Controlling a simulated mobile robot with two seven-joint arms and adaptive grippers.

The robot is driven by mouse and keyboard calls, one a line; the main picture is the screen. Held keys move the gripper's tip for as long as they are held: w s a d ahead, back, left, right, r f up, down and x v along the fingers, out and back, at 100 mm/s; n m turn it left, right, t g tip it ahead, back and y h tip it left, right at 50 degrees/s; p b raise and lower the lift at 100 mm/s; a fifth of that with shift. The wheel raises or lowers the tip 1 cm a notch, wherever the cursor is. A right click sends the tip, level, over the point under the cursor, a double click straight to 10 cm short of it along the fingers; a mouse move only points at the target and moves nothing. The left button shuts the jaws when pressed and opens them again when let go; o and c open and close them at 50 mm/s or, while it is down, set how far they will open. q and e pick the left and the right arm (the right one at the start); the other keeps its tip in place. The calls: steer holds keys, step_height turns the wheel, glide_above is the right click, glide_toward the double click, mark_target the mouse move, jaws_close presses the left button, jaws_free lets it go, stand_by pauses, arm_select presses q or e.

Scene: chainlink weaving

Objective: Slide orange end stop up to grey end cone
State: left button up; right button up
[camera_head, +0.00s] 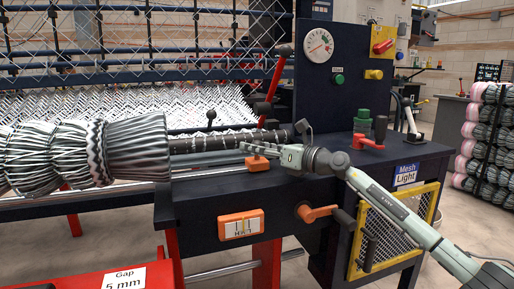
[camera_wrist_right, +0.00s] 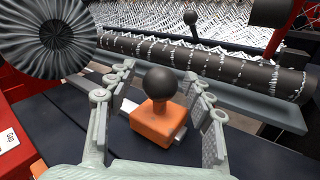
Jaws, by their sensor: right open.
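The orange end stop (camera_head: 258,164) sits on a pale rail at the machine's front; in the right wrist view it is an orange block (camera_wrist_right: 153,127) with a black ball knob. The grey end cone (camera_head: 142,149) is ribbed and stands to the left of the stop, with a clear gap between them; it also shows at upper left in the right wrist view (camera_wrist_right: 48,38). My right gripper (camera_head: 262,150) is open just above the stop. Its fingers lie either side of the knob in the right wrist view (camera_wrist_right: 160,78), with no clear contact. My left gripper is out of view.
A dark roller (camera_head: 220,142) with white mesh runs behind the rail. An orange crank handle (camera_head: 316,212) and an orange counter (camera_head: 241,224) are on the front panel below.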

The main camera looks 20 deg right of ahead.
jaws_close()
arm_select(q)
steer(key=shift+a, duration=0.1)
arm_select(e)
steer(key=shift+a, duration=0.1)
stand_by(0.3)
